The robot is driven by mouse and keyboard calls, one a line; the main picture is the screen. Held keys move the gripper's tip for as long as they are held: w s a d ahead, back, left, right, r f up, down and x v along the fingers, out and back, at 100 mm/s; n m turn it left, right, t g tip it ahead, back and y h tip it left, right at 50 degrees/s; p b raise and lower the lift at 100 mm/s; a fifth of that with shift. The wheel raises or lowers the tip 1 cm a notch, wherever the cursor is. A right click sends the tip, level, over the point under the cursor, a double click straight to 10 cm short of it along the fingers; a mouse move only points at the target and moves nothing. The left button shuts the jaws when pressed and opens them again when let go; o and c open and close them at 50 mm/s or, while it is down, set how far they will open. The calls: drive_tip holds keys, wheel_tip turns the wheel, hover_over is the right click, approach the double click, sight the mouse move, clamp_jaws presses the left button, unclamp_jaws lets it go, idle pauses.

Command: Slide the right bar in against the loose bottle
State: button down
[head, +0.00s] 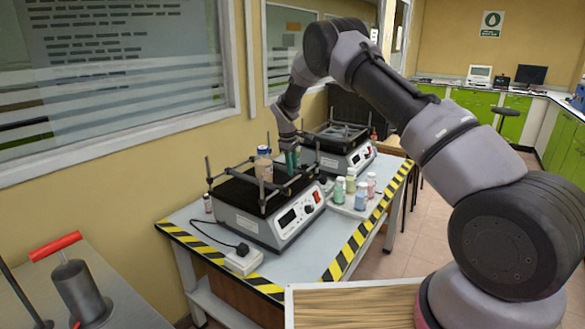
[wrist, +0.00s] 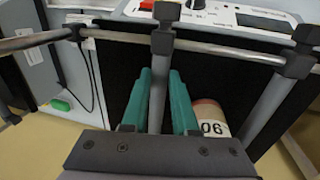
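The front shaker (head: 268,205) has a black tray with metal posts and clamp bars. A bottle (head: 264,166) with a blue cap and amber contents stands upright on it, left of my gripper. In the wrist view a bottle (wrist: 209,118) with a "90"-like marking shows partly, at the right of the fingers. My gripper (head: 289,158) reaches down over the tray's far right part. In the wrist view its teal fingers (wrist: 163,98) lie close on both sides of a grey bar (wrist: 159,75) and appear shut on it. The fingers' contact and the bar's far end are partly hidden.
A second shaker (head: 343,150) stands behind. Several small capped bottles (head: 352,190) stand on a white tray at the right. A power block (head: 243,260) with a cable lies in front. Striped tape edges the table (head: 305,262).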

drive_tip(key=shift+s+a, duration=0.8)
drive_tip(key=shift+s, duration=0.3)
drive_tip(key=shift+s+a, duration=0.75)
drive_tip(key=shift+s, duration=0.3)
drive_tip(key=c, duration=0.7)
unclamp_jaws()
drive_tip(key=r, duration=0.3)
drive_tip(key=s+r, duration=0.1)
drive_tip(key=r, duration=0.3)
drive_tip(key=a+r, duration=0.1)
drive_tip(key=r, duration=0.2)
drive_tip(key=shift+s+a+r, duration=0.1)
drive_tip(key=shift+s+r, duration=0.2)
drive_tip(key=shift+s, duration=0.05)
